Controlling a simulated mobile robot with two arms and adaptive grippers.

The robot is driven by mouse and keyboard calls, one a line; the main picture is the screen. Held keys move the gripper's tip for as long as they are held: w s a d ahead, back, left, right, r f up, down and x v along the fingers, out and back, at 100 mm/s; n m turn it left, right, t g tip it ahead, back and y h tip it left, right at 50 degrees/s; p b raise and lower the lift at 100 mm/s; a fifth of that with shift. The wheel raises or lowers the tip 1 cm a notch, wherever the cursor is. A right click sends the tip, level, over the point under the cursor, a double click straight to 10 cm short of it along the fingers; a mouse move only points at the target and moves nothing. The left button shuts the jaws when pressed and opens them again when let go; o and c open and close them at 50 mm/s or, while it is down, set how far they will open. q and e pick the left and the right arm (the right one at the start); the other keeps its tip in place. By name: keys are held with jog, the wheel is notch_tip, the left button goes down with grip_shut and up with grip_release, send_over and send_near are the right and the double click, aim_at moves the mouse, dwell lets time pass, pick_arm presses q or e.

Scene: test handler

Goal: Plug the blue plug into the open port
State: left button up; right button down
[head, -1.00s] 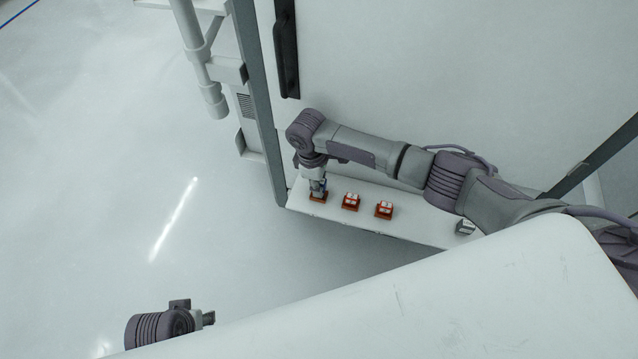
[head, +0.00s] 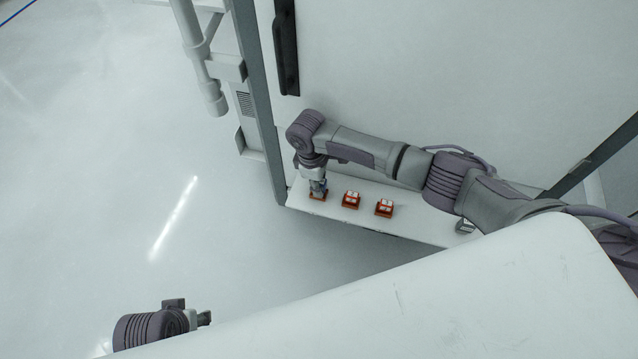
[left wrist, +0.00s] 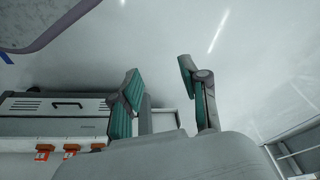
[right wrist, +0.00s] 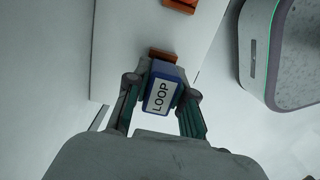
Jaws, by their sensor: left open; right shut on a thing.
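The blue plug (right wrist: 162,92), with a white label reading "LOOP", is between the fingers of my right gripper (right wrist: 161,104), which is shut on it. In the head view my right gripper (head: 318,186) points down over the leftmost orange port (head: 317,197) on the white shelf. An orange edge of that port (right wrist: 162,54) shows just beyond the plug in the right wrist view. Whether the plug is seated in it cannot be told. My left gripper (left wrist: 160,100) is open and empty, away from the shelf; the head view shows it at the lower left (head: 204,318).
Two more orange ports with white-and-red tops, the middle one (head: 351,200) and the right one (head: 384,208), sit on the shelf (head: 420,228). A small grey block (head: 465,226) lies at the shelf's right. A dark upright post (head: 262,110) stands at the shelf's left end.

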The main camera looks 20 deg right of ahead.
jog(key=shift+f+b, duration=0.3)
jog(key=shift+f, duration=0.2)
jog(key=c, duration=0.9)
grip_release()
pick_arm(q)
notch_tip(320, 180, up, 2)
jog(key=shift+r, duration=0.2)
jog(key=shift+s+f, duration=0.1)
pick_arm(e)
jog(key=shift+r, duration=0.1)
jog(key=r, duration=0.4)
jog(key=a+r, duration=0.1)
jog(key=r, duration=0.6)
jog(key=shift+w+a+r, duration=0.15)
jog(key=shift+w+r, duration=0.2)
